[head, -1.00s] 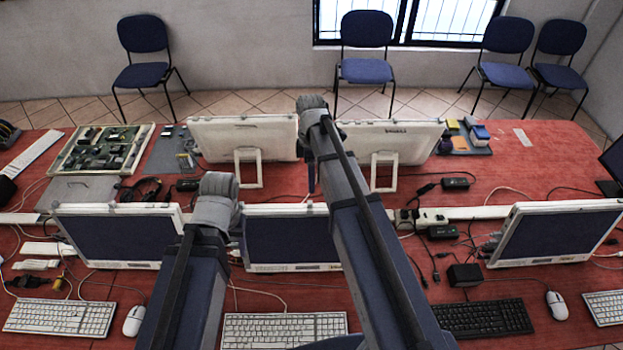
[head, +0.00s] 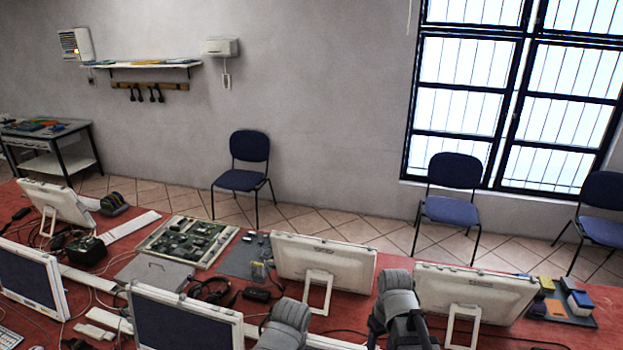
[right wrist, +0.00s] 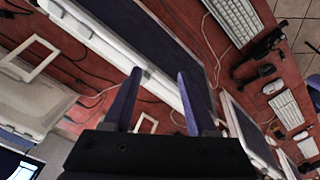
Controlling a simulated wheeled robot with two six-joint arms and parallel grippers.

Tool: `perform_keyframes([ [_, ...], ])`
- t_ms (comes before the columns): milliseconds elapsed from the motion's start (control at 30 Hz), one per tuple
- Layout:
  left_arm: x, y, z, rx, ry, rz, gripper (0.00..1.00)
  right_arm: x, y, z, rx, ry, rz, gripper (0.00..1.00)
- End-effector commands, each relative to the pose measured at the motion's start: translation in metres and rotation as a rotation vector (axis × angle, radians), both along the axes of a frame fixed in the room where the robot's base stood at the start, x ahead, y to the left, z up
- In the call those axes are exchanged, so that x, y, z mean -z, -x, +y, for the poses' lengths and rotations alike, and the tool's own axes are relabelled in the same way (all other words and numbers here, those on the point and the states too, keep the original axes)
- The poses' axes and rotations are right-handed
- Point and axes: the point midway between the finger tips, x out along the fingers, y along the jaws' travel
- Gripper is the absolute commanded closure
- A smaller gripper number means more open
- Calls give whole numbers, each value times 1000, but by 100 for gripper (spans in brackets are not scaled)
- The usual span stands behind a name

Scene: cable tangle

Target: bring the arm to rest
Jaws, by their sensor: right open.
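My right gripper (right wrist: 158,98) shows in the right wrist view. Its two blue fingers stand apart with nothing between them, above the red desk and close to a monitor (right wrist: 173,42). In the head view only the upper parts of my two arms show at the bottom edge, the left one (head: 285,325) and the right one (head: 400,305). Neither gripper shows in the head view. My left gripper is out of sight.
The red desk (head: 215,275) carries several monitors (head: 325,260), a framed circuit board (head: 188,241), black cables, adapters and small boxes (head: 578,300). Blue chairs (head: 242,180) stand behind it by the wall. The tiled floor between is clear.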

Motion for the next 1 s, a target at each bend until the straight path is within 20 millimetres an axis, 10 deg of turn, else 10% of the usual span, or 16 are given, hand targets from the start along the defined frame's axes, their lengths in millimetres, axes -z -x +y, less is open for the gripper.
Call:
perform_keyframes([
  [233,0,0,0,0,0,0,43,0,30,5,348,1,-73,43],
  [1000,174,-1,0,8,-2,-3,43,173,80,110,43,114,13,43],
])
